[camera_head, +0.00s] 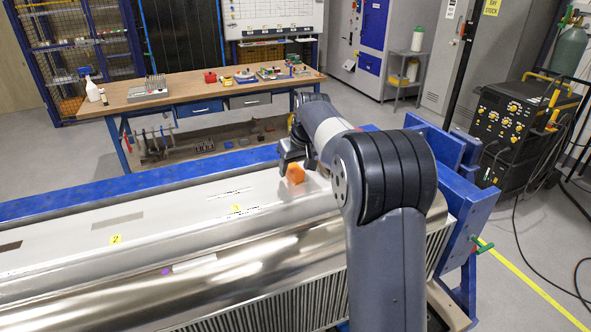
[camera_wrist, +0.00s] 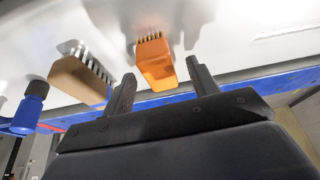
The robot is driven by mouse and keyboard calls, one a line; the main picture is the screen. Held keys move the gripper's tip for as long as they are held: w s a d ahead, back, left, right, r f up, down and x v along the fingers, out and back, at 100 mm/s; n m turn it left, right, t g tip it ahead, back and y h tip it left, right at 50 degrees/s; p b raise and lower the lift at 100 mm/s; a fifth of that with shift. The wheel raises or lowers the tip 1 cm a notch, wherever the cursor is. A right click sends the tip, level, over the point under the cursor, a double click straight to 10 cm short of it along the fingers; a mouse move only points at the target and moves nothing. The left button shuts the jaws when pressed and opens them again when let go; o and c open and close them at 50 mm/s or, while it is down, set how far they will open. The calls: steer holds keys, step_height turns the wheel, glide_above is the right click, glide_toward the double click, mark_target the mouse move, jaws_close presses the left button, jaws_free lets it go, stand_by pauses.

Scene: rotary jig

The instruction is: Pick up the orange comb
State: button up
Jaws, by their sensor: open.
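The orange comb (camera_wrist: 155,63) shows in the wrist view as an orange block with a row of pale teeth at one end. It lies between the lines of my two fingers, a little beyond their tips, and looks untouched. My gripper (camera_wrist: 160,75) is open, with one dark finger on each side. In the head view the orange comb (camera_head: 295,173) sits on top of the shiny metal drum, just below my gripper (camera_head: 293,155), which partly covers the scene behind it.
A brown comb-like block (camera_wrist: 79,80) with teeth and a blue clamp with a black knob (camera_wrist: 37,90) stand left of the orange comb. The metal drum (camera_head: 190,262) lies along a blue frame (camera_head: 70,204). A wooden workbench (camera_head: 190,86) stands behind.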

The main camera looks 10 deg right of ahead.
mark_target(295, 168)
steer(key=shift+w+f, duration=0.25)
steer(key=shift+f, duration=0.4)
steer(key=shift+a, duration=0.1)
steer(key=shift+c, duration=0.6)
steer(key=c, duration=0.9)
steer(key=shift+r, duration=0.1)
steer(key=shift+c, duration=0.2)
step_height(295, 168, up, 10)
steer(key=shift+f+b, duration=0.1)
steer(key=shift+b, duration=0.25)
